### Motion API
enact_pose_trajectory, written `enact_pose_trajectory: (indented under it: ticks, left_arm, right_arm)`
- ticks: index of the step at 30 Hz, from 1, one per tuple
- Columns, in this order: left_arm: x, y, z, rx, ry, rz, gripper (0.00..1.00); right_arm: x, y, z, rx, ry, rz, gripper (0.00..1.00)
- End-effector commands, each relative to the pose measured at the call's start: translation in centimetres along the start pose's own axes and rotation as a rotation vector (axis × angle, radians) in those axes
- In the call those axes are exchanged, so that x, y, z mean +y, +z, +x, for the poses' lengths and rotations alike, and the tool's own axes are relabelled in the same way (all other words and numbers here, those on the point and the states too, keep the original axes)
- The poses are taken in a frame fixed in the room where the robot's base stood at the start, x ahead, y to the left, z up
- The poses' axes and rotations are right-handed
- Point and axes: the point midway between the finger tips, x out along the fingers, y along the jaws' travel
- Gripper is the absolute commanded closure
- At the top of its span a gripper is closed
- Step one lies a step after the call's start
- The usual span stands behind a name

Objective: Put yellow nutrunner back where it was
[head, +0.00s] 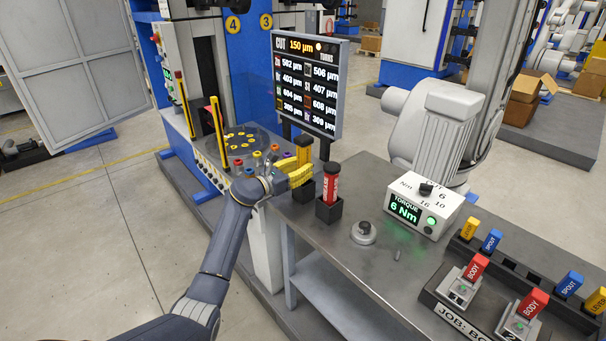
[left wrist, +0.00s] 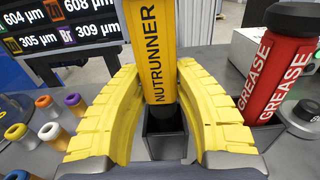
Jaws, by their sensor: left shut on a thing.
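The yellow nutrunner (head: 304,150) is upright at the back left of the grey bench, and its label reads clearly in the left wrist view (left wrist: 153,50). My left gripper (head: 299,173) has its yellow ribbed fingers on either side of it and is shut on it. A black square holder (head: 302,192) stands directly below the nutrunner. In the left wrist view the tool's dark lower end is at the opening of this holder (left wrist: 166,145); how deep it sits I cannot tell. My right gripper is not in view.
A red grease tube (head: 331,183) stands in a second black holder (head: 328,210) just right. A display (head: 308,85) rises behind. A torque box (head: 426,199), a round grey knob piece (head: 364,232) and a job tray (head: 450,312) lie further right. The bench's front middle is clear.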

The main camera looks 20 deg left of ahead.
Motion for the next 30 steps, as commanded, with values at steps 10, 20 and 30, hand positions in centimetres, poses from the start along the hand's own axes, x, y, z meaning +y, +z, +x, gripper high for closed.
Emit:
enact_pose_trajectory:
  ticks: [10,20,30]
  left_arm:
    - [0.0,-2.4,0.1,-0.003,0.000,0.002,1.00]
    - [0.0,-2.5,0.0,-0.002,0.000,0.002,1.00]
    - [0.0,-2.8,0.0,0.000,0.000,0.001,0.50]
  right_arm:
    - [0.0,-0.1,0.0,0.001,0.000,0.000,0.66]
    - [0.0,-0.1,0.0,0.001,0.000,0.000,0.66]
    - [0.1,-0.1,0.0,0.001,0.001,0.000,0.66]
